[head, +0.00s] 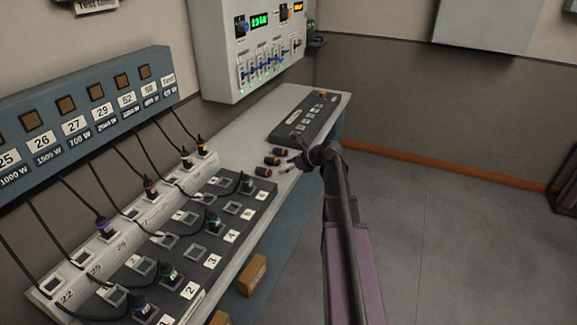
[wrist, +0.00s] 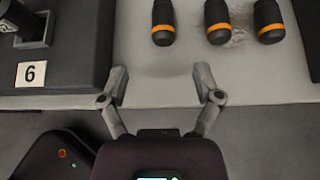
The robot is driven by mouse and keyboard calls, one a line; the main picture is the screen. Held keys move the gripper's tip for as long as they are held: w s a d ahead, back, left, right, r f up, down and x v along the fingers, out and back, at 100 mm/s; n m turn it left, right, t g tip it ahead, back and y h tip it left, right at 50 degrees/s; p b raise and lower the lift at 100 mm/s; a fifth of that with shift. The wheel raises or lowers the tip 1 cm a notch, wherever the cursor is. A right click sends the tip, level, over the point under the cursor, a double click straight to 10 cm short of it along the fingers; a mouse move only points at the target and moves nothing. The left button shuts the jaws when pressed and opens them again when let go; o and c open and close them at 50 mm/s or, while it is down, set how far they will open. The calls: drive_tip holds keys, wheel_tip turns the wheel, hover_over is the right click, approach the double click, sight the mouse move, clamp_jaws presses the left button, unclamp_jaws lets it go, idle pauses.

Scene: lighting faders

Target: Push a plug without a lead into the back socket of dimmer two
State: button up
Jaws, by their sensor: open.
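Three loose black plugs with orange bands and no leads lie side by side on the grey bench in the head view: a near one (head: 263,171), a middle one (head: 272,161) and a far one (head: 280,151). In the wrist view they are the left plug (wrist: 162,22), middle plug (wrist: 217,20) and right plug (wrist: 269,20). My gripper (wrist: 160,78) is open and empty at the bench edge, apart from the plugs, with the left plug ahead between its fingers.
Leads hang from the blue-grey labelled panel (head: 85,105) to plugs on the white strip and cross the dimmer panel. A small black console (head: 305,113) lies beyond the loose plugs. A fader box (head: 247,50) hangs on the wall. Open floor lies right.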

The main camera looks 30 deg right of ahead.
sight(271, 171)
drive_tip(key=shift+w+d+f, duration=0.1)
drive_tip(key=shift+f, duration=0.05)
drive_tip(key=shift+b+x, duration=0.65)
drive_tip(key=shift+x, duration=0.15)
drive_tip(key=shift+b+x, duration=1.8)
drive_tip(key=shift+x, duration=1.65)
drive_tip(key=shift+w, duration=0.1)
drive_tip(key=c, duration=1.1)
drive_tip(key=shift+r+p, duration=2.55)
drive_tip(key=shift+c, duration=0.2)
